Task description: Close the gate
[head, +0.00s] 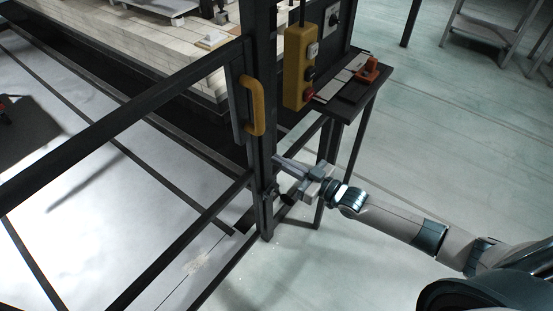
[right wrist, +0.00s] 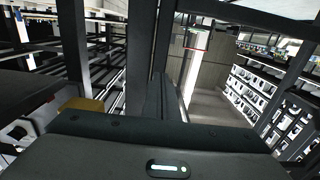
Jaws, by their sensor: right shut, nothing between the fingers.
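The gate (head: 130,108) is a dark metal frame with long bars coming from the left in the head view. A yellow handle (head: 257,106) is on its upright end, which appears close beside a dark post (head: 262,150). Whether they touch I cannot tell. A small dark fitting (head: 268,196) sits low on the post. My right gripper (head: 277,160) is shut and empty, below and right of the handle, its tips near the post. Contact is unclear. In the right wrist view my gripper body hides the lower part. My left gripper is not in view.
A yellow control box (head: 299,66) with buttons hangs by the post. A small dark table (head: 345,99) bearing an orange item (head: 369,69) stands right of it. The kiln car (head: 155,45) is behind the gate. Open floor (head: 440,135) lies at right.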

